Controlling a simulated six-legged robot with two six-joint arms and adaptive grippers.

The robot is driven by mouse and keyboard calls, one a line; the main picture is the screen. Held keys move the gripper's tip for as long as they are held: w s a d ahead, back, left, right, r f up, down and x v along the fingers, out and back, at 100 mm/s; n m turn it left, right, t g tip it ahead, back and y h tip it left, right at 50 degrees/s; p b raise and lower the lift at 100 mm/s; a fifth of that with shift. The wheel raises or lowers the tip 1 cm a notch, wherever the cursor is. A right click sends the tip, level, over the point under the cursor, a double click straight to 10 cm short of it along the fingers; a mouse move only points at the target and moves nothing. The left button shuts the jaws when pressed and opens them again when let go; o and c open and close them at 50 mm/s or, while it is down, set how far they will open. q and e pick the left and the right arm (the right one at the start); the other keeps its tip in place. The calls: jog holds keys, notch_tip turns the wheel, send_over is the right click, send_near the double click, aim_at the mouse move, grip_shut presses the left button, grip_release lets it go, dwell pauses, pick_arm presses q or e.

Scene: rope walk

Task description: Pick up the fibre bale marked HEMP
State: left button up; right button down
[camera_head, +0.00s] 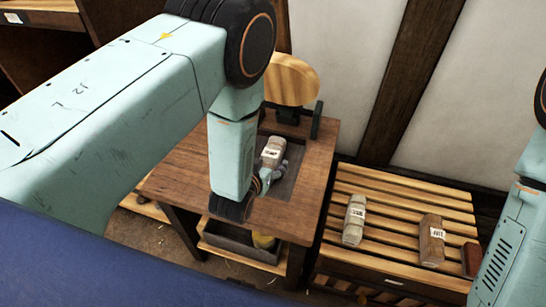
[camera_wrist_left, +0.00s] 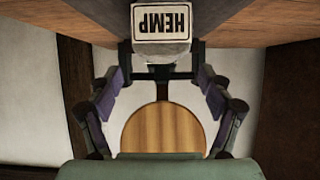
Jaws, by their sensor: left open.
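The HEMP bale (camera_wrist_left: 162,48) shows at the top of the left wrist view, with its label upside down. In the head view a pale bale with a white label (camera_head: 272,150) lies in a dark recess in the wooden bench top; it appears to be the same one. My left gripper (camera_head: 266,178) is beside its near end, partly hidden by my own forearm. In the wrist view its fingers (camera_wrist_left: 162,75) are spread apart, with the bale at or beyond their tips; contact cannot be told. My right gripper is out of view.
The wooden bench (camera_head: 300,215) has a round wooden disc (camera_head: 291,80) at its back. A slatted rack (camera_head: 395,205) at right holds a pale bale (camera_head: 354,222), a brown bale (camera_head: 431,245) and a reddish-brown block (camera_head: 471,260). A grey tray (camera_head: 238,241) sits under the bench.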

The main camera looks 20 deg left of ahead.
aim_at(270, 156)
pick_arm(q)
jog(key=b+x, duration=0.1)
jog(key=x, duration=0.4)
jog(key=shift+w+f+b, duration=0.1)
jog(key=shift+f+b, duration=0.15)
jog(key=shift+b, duration=0.1)
jog(key=shift+w+a+f, duration=0.1)
jog(key=shift+w+a, duration=0.05)
jog(key=shift+w, duration=0.15)
jog(key=c, duration=1.5)
